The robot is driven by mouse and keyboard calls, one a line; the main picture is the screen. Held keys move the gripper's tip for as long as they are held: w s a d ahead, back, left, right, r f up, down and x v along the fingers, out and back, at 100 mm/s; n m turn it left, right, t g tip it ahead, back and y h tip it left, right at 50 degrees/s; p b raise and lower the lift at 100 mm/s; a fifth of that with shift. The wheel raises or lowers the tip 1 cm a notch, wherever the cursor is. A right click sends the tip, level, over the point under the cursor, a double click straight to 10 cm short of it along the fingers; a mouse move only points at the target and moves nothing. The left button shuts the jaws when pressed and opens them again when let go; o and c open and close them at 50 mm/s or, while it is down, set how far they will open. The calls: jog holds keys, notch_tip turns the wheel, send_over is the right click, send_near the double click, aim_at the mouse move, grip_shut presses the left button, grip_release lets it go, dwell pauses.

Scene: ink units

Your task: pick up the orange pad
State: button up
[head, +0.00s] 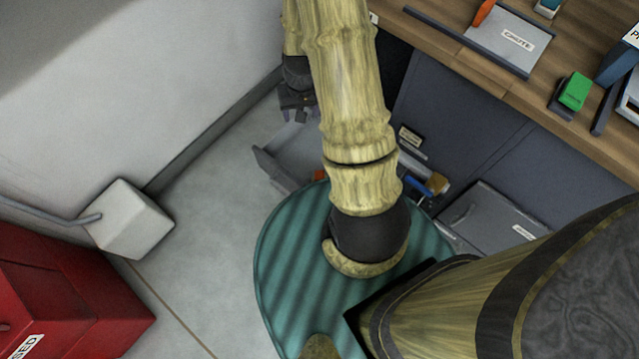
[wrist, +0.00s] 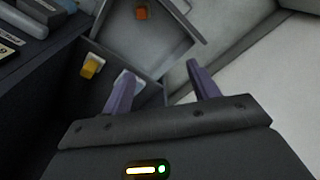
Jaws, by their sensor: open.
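A small orange block (wrist: 142,13), which looks like the orange pad, lies in an open grey drawer (wrist: 187,62) near the top of the wrist view. In the head view an orange patch (head: 320,175) shows in the drawer (head: 262,160), partly hidden by my arm. My gripper (wrist: 158,70) is open, with nothing between its purple fingers. The orange block is beyond the fingertips and apart from them. In the head view my gripper (head: 298,117) hangs beside the cabinet, near the drawer's far end, partly behind my arm.
A yellow block (wrist: 92,66) sits left of my fingers in the wrist view. The wooden desktop (head: 440,62) carries a tray (head: 512,40), an orange item (head: 485,11) and a green block (head: 575,91). A wall (head: 120,80) bounds the left. A red box (head: 70,290) stands lower left.

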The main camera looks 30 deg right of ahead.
jog(key=m+g+b, duration=0.1)
jog(key=m+b, duration=0.1)
jog(key=b, duration=0.9)
send_over(320, 174)
notch_tip(320, 174, down, 26)
jog(key=shift+w, duration=0.1)
notch_tip(320, 174, down, 12)
jog(key=b, duration=0.6)
jog(key=shift+f, duration=0.1)
notch_tip(320, 174, down, 5)
jog(key=b, duration=0.3)
jog(key=shift+a+f+b, duration=0.15)
jog(key=shift+b, duration=0.25)
jog(key=shift+s, duration=0.2)
